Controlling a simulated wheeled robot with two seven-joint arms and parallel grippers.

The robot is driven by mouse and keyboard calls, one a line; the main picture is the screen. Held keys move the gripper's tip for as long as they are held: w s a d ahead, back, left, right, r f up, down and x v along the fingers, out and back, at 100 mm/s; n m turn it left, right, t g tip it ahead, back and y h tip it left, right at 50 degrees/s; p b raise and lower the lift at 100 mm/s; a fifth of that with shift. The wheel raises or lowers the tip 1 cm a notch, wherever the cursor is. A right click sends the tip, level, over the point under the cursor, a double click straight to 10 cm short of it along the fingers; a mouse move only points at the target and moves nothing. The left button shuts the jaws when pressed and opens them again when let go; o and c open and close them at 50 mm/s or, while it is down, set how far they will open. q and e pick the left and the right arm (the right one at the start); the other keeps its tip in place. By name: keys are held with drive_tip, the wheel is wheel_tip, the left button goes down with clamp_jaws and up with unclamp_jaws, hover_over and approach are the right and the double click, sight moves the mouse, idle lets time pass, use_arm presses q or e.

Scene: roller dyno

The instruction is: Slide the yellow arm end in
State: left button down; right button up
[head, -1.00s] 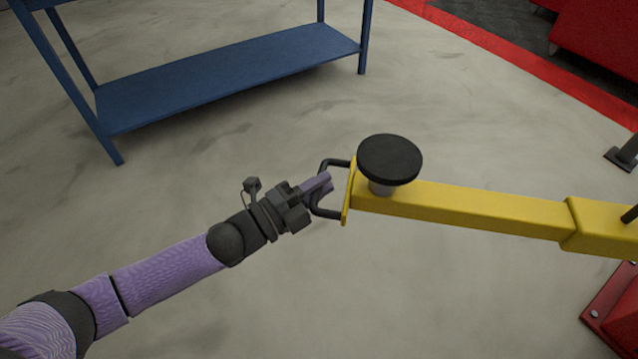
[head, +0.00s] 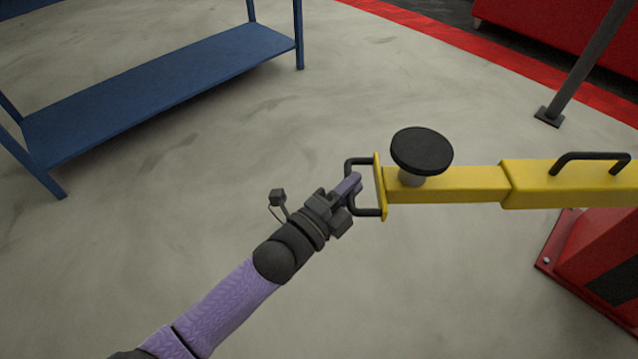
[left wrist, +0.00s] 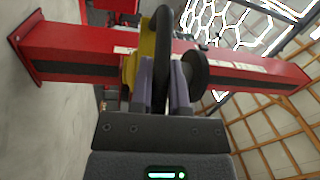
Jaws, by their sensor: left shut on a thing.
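The yellow arm (head: 460,183) reaches in from the right in the head view. Its thinner inner section goes into a wider yellow sleeve (head: 560,184). A round black pad (head: 422,150) stands on top near the arm's end. A yellow end plate (head: 379,186) carries a black loop handle (head: 364,212). My left gripper (head: 350,186) is shut on this handle. In the left wrist view the dark handle (left wrist: 163,60) runs between the two purple fingers. The far side of the handle is partly hidden by the fingers. My right gripper is not in view.
A blue bench (head: 160,85) stands at the upper left. A red base (head: 595,260) is under the sleeve at the right. A grey post (head: 580,70) stands behind the arm. A black handle (head: 590,157) sits on the sleeve. The floor around my left arm is bare.

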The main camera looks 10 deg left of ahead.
use_arm(q)
drive_tip(key=shift+d+f, duration=0.1)
drive_tip(key=shift+d, duration=0.05)
drive_tip(key=c, duration=0.8)
unclamp_jaws()
drive_tip(key=shift+o, duration=0.9)
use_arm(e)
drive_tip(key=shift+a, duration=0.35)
use_arm(q)
drive_tip(key=shift+s+a, duration=0.2)
drive_tip(key=p+v, duration=0.4)
drive_tip(key=v, duration=0.5)
drive_tip(key=shift+s, duration=0.15)
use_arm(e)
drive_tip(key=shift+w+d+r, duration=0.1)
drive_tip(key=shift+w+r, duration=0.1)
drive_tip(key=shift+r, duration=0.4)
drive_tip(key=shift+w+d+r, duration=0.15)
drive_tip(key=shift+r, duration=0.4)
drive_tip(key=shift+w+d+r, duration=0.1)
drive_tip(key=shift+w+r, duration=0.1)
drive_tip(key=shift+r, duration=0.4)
